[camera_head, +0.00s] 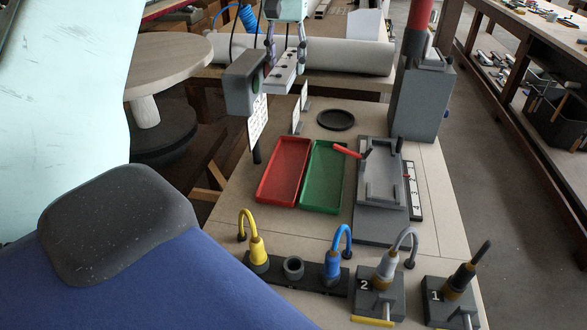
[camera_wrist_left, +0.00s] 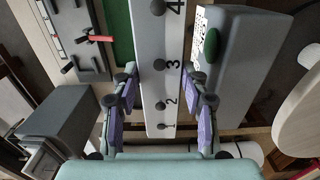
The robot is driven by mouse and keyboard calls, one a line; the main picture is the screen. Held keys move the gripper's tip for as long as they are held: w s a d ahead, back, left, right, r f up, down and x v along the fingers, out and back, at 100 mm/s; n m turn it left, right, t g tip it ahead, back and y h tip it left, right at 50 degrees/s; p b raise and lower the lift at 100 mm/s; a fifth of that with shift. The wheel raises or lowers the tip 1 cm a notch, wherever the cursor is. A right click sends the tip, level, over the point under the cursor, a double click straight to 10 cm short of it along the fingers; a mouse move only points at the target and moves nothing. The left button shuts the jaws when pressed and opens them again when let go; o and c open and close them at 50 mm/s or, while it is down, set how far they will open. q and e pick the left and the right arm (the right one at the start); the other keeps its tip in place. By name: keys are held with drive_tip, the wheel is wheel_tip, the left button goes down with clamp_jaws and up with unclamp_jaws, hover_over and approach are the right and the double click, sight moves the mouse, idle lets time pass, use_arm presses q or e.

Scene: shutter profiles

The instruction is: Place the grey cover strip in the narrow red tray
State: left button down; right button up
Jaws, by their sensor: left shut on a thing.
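My left gripper (camera_head: 286,54) is at the top of the head view, with its purple fingers shut on a light grey cover strip (camera_head: 283,76). In the left wrist view the fingers (camera_wrist_left: 166,100) close on both sides of the strip (camera_wrist_left: 164,52), which bears numbers and dark round knobs along its length. The strip is held in the air, beyond the trays in the head view. The narrow red tray (camera_head: 284,168) lies on the table and looks empty. My right gripper is not in view.
A green tray (camera_head: 322,176) stands right beside the red one. A grey box on a post (camera_head: 243,82) stands close to the held strip, left of it. A grey fixture with a red handle (camera_head: 347,151) is right of the trays. Several coloured connectors (camera_head: 333,262) stand in front.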

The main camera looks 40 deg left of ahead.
use_arm(q)
wheel_tip(320, 180, down, 5)
drive_tip(key=s+b, duration=0.1)
drive_tip(key=b, duration=0.3)
hover_over(286, 171)
wheel_tip(286, 171, down, 18)
drive_tip(key=shift+f, duration=0.25)
drive_tip(key=shift+s+f, duration=0.15)
drive_tip(key=shift+f, duration=0.35)
wheel_tip(286, 171, down, 3)
drive_tip(key=shift+f+b, duration=0.1)
drive_tip(key=shift+b, duration=0.5)
drive_tip(key=shift+f, duration=0.1)
drive_tip(key=c, duration=1.2)
unclamp_jaws()
drive_tip(key=shift+o, duration=1.1)
drive_tip(key=shift+f, duration=0.1)
